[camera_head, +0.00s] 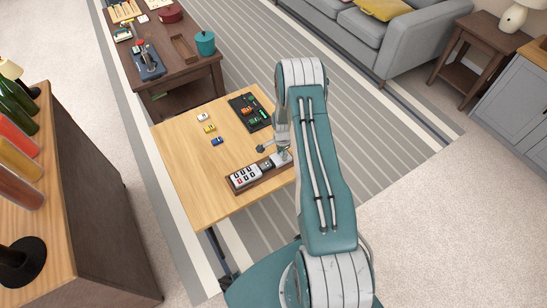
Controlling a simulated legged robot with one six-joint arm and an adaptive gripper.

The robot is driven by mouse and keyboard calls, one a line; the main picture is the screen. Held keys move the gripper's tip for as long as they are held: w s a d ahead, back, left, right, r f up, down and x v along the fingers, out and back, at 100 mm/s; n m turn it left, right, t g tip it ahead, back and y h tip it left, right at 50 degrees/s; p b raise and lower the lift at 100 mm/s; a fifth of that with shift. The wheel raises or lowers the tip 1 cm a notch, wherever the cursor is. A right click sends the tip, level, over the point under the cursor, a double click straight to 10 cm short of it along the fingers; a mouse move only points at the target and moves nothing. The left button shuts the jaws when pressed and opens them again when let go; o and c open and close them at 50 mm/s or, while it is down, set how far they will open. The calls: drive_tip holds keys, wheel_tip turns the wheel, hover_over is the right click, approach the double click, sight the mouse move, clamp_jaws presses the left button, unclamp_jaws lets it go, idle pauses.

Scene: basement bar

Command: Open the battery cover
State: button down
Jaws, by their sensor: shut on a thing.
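A low dark unit with a brown rim (260,181) lies on the light wooden table near its front right. Its left part holds a white panel (243,176) with several dark and red marks. At its right end is a small pale grey piece, which looks like the battery cover (281,158). My gripper (274,156) is down at this right end and is shut on that piece. The fingertips are small here, and my arm hides part of the area on the right. I cannot tell how far the cover is raised.
A black tray (236,104) with red and green items lies at the back of the light table (185,182). White, yellow and blue toy cars (209,128) stand left of it. A dark table (170,62) stands behind. The light table's front left is clear.

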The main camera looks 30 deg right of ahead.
drive_tip(key=shift+c, duration=1.6)
unclamp_jaws()
drive_tip(key=shift+f, duration=0.1)
wheel_tip(320, 180, up, 12)
